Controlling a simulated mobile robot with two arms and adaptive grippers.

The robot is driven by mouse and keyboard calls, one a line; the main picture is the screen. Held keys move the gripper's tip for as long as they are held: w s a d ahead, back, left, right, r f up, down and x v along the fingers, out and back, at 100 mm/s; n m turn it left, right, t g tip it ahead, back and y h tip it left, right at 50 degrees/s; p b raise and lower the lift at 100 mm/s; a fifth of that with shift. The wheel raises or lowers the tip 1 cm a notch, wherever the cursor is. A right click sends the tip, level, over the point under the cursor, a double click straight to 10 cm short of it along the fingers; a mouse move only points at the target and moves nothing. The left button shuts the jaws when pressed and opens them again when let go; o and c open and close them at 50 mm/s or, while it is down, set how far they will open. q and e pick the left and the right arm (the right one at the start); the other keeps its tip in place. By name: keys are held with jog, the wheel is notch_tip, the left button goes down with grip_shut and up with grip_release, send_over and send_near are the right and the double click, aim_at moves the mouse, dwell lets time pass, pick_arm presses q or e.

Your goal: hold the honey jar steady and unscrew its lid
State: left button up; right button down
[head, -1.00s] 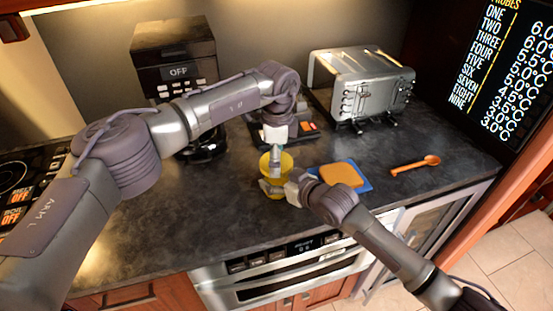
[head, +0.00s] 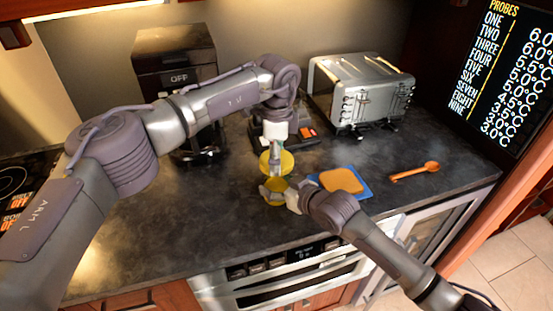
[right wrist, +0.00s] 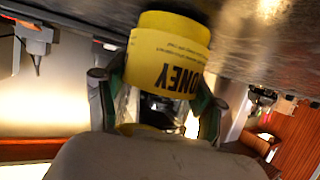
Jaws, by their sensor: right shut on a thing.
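The honey jar (right wrist: 168,55) shows in the right wrist view with a yellow band lettered "HONEY", upside down in that picture. My right gripper (head: 275,192) is shut on the jar (head: 275,184) low over the counter; its fingers lie on both sides of it. My left gripper (head: 277,170) reaches down from above, directly over the jar. A yellow disc that looks like the lid (head: 264,164) is at its fingers, above the jar and apparently apart from it. The fingers' hold on the lid is small in the picture.
A blue board with an orange sponge (head: 342,180) lies just right of the jar. An orange spoon (head: 414,171) lies farther right. A silver toaster (head: 362,88) and a dark coffee maker (head: 175,60) stand behind. The counter is clear at left.

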pick_arm(q)
jog(key=shift+r, duration=1.5)
pick_arm(e)
jog(key=shift+c, duration=0.2)
grip_release()
